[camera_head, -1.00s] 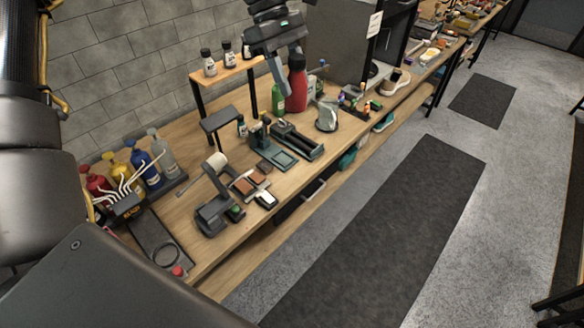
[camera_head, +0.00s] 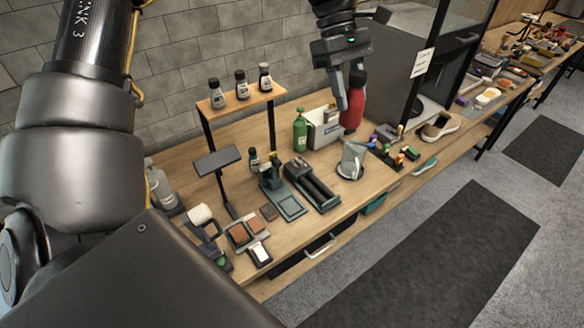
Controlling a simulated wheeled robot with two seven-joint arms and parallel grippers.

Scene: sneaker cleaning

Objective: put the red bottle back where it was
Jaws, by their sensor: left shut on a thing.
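The red bottle (camera_head: 352,108) with a black cap hangs upright in my left gripper (camera_head: 349,88), over the back of the workbench (camera_head: 285,245). The gripper comes down from above and its fingers are shut at the bottle's neck. The bottle's base is near a white box (camera_head: 324,128) and behind a grey metal jug (camera_head: 352,160); I cannot tell whether it touches the bench. A green bottle (camera_head: 300,130) stands to its left. My right gripper is not in view.
A grey machine (camera_head: 400,55) stands right of the red bottle. Small coloured bottles and a sneaker (camera_head: 440,127) are to the right. A clear bottle (camera_head: 160,185) shows at the left, beside my arm.

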